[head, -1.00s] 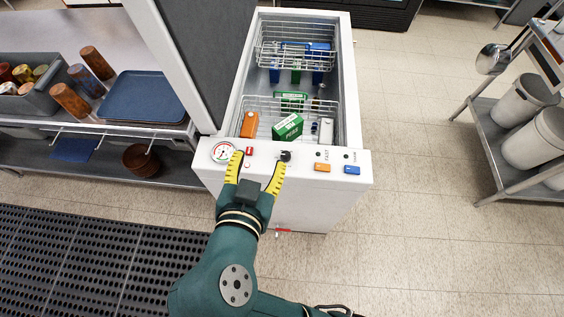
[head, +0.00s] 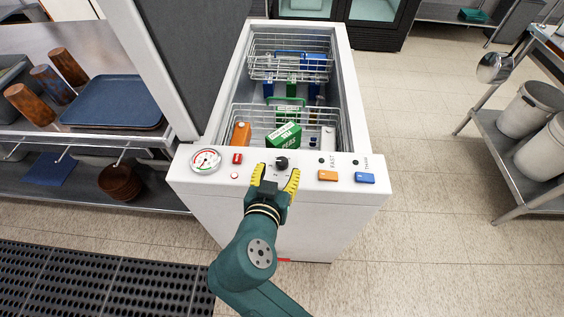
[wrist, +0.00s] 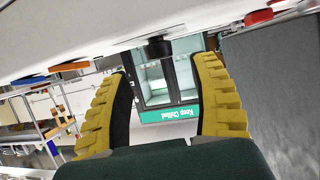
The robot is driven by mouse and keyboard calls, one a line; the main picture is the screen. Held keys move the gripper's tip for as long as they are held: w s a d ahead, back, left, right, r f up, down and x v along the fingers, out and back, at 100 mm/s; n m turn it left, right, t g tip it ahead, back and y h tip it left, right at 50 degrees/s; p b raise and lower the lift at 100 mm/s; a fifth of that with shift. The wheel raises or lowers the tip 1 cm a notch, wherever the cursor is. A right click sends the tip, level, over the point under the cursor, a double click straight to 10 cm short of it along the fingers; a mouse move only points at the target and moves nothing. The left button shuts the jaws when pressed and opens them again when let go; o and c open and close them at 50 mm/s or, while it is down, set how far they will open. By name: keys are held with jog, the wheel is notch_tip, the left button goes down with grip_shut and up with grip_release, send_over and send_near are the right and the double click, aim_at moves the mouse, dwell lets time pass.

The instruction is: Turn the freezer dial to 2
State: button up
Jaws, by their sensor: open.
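The freezer dial, a small black knob (head: 281,163), sits on the white front panel of the chest freezer (head: 335,220). It also shows in the wrist view as a dark knob (wrist: 158,47) at the top, beyond and between the fingers. My gripper (head: 276,172) has yellow ribbed fingers and is open, one finger on each side of the line to the dial. The fingertips are just short of the dial or beside it; I cannot tell if they touch. The dial's markings are too small to read.
Along the panel are a round gauge (head: 205,160), a red switch (head: 237,158), an orange button (head: 327,176) and a blue button (head: 365,178). The freezer is open, with wire baskets and a green peas box (head: 284,136). The raised lid (head: 165,60) stands at left.

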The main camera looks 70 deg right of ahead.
aim_at(282, 162)
jog(key=x, duration=0.5)
jog(key=shift+w+d+f+b, duration=0.1)
jog(key=shift+d+f+b, duration=0.05)
jog(key=shift+d+b, duration=0.15)
jog(key=shift+a, duration=0.1)
grip_shut()
